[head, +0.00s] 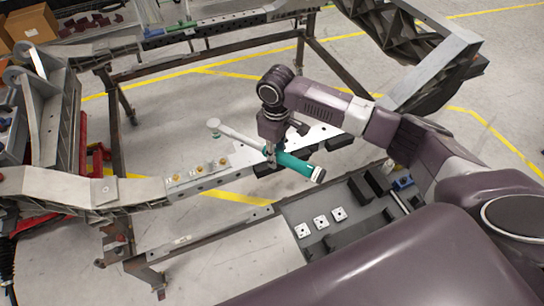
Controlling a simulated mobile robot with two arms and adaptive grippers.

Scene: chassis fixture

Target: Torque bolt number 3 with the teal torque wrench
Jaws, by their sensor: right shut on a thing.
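The teal torque wrench (295,165) has a teal handle with a dark end and a light grey shaft with a round head. My right gripper (271,153) is shut on it near where the shaft meets the handle. The wrench slants, with its head at the upper left, over the chassis rail. Several gold-coloured bolts (200,168) sit in a row on the light plate of the rail, below and left of the wrench head. The bolt numbers are too small to read. The head looks apart from the bolts. My left gripper is not in view.
A grey tray (352,236) at the lower right holds several white square pieces (321,222) and black blocks. The chassis frame's rails (130,190) run across the picture. A green tool lies on the far rail (180,28). Boxes (32,24) stand at the upper left.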

